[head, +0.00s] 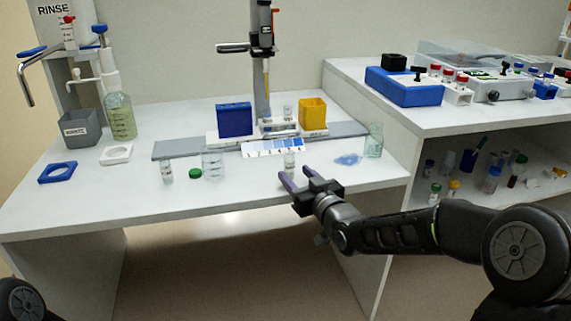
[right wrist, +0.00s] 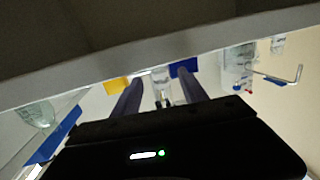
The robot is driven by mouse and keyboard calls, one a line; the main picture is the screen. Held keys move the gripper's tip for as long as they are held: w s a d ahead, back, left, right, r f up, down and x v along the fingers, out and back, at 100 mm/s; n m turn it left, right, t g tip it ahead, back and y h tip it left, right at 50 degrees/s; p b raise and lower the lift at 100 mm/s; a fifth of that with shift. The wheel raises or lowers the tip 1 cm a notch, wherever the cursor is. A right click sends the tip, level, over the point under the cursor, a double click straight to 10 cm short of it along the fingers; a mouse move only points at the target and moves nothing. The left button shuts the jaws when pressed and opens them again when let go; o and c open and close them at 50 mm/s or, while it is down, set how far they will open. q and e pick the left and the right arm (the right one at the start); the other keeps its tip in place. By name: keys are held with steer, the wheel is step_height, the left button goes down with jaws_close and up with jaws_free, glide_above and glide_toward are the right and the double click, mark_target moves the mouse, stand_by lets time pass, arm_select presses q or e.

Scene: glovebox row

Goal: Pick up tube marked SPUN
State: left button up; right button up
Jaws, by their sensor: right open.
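No SPUN marking is readable on any tube. A small clear vial with a white label (head: 289,161) stands near the table's front edge, just beyond my right gripper (head: 295,173). That gripper is open, with its two purple fingers apart and pointing at the vial. In the right wrist view, a clear vessel (right wrist: 160,80) shows between the spread fingers (right wrist: 158,85), with no visible grip on it. Another small labelled vial (head: 167,172) stands further left. My left gripper is out of view.
A clear beaker (head: 212,164) and a green cap (head: 195,173) are left of the gripper. A glass (head: 374,140) stands right. The front left tabletop is mostly clear.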

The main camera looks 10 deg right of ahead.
steer(key=shift+s+r, duration=0.1)
steer(key=shift+x, duration=1.25)
steer(key=b+x, duration=0.1)
steer(key=x, duration=0.4)
jaws_close()
stand_by(0.4)
